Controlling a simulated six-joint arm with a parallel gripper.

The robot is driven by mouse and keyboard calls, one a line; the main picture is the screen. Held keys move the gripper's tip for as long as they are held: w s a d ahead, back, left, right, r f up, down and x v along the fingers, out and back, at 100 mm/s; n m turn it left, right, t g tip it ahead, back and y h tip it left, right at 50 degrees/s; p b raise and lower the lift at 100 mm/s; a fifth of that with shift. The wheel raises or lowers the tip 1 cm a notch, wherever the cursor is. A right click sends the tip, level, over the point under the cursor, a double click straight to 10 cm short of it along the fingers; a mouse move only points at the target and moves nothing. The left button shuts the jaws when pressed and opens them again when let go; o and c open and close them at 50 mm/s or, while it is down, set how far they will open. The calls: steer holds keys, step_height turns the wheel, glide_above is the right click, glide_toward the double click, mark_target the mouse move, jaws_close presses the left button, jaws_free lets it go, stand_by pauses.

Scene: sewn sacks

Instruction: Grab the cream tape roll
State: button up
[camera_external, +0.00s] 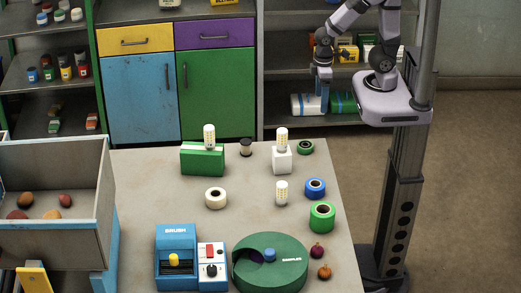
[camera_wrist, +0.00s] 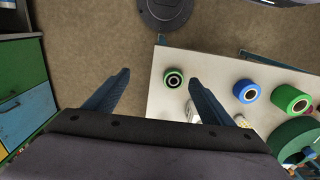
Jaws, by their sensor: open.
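The cream tape roll (camera_external: 208,201) lies flat on the grey table, left of its middle, in the external view. I cannot make it out in the wrist view, where my gripper covers much of the table. My gripper (camera_external: 323,108) hangs high beyond the table's far right corner, well apart from the roll. In the wrist view my gripper (camera_wrist: 158,77) has its two dark fingers spread wide with nothing between them.
On the table (camera_external: 180,202) stand a green box (camera_external: 202,161), a white block (camera_external: 282,161), a blue roll (camera_external: 315,188), a green roll (camera_external: 322,217), a blue machine (camera_external: 176,262) and a green round tray (camera_external: 288,275). A grey bin (camera_external: 50,245) stands left.

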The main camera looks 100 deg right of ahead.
mark_target(219, 193)
step_height(219, 193, up, 5)
steer(key=w+a+r+n+t+y+b, duration=0.15)
steer(key=w+a+t+y+b, duration=0.25)
steer(key=w+a+t+b, duration=1.55)
steer(key=w+a+f+g+h+p, duration=0.1)
steer(key=w+a+f+g+p, duration=0.1)
steer(key=f, duration=0.4)
steer(key=w+a+f+g+h+p, duration=0.1)
steer(key=w+a+f+g+p, duration=0.1)
steer(key=a+f, duration=0.3)
steer(key=w+a+f+g+p, duration=0.2)
steer(key=w+a+f+p, duration=0.1)
steer(key=f, duration=0.3)
steer(key=shift+w+a+f+m+h+p, duration=0.25)
steer(key=shift+w+f+h+p, duration=0.15)
steer(key=shift+p, duration=0.2)
steer(key=shift+p+x, duration=1.2)
steer(key=shift+x, duration=2.15)
